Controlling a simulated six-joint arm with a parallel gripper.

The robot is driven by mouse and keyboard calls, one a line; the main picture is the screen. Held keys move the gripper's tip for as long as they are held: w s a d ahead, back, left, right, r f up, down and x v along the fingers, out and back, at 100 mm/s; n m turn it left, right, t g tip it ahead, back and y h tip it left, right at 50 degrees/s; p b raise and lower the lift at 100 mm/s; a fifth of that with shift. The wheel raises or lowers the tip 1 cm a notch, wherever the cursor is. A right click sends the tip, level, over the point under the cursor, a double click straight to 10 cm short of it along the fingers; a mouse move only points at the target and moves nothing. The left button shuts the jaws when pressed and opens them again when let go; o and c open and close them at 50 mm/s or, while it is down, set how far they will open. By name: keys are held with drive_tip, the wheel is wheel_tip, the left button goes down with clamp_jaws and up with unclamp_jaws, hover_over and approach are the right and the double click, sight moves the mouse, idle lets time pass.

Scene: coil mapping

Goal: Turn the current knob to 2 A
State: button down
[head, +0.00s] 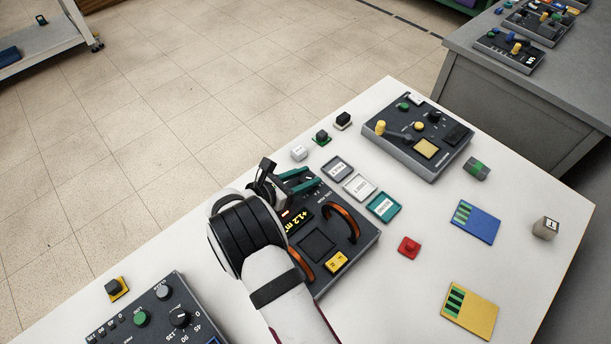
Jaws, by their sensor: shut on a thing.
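The coil unit (358,248) is a dark box on the white table, with two orange coil rings (345,220), a yellow-lit display reading about +1.2 (297,221) and a yellow block (337,262). My gripper (302,181) is at the far end of this box, with teal parts at its jaws. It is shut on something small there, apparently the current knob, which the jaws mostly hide. The knob's pointer and scale cannot be read. My wrist and forearm cover the box's left side.
Label cards (383,207) lie right of the unit. A second dark panel (418,135) with a yellow knob stands behind. A red button block (409,247) and blue (476,221) and yellow (470,310) cards lie right. Another dial box (158,315) is front left.

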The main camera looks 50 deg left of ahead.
drive_tip(key=m+g+h, duration=0.1)
drive_tip(key=m+h, duration=0.3)
drive_tip(key=h, duration=0.1)
drive_tip(key=shift+m, duration=0.4)
drive_tip(key=shift+h, duration=0.5)
drive_tip(key=shift+c, duration=2.3)
unclamp_jaws()
drive_tip(key=shift+g, duration=0.3)
drive_tip(key=shift+s+a+r, duration=0.1)
drive_tip(key=shift+s+a, duration=0.05)
drive_tip(key=shift+s, duration=0.1)
drive_tip(key=shift+s+a+r, duration=0.3)
drive_tip(key=shift+s+r, duration=0.2)
drive_tip(key=shift+s, duration=0.05)
drive_tip(key=shift+s+a+r, duration=0.25)
drive_tip(key=shift+s+r, duration=0.25)
wheel_tip(320, 180, up, 6)
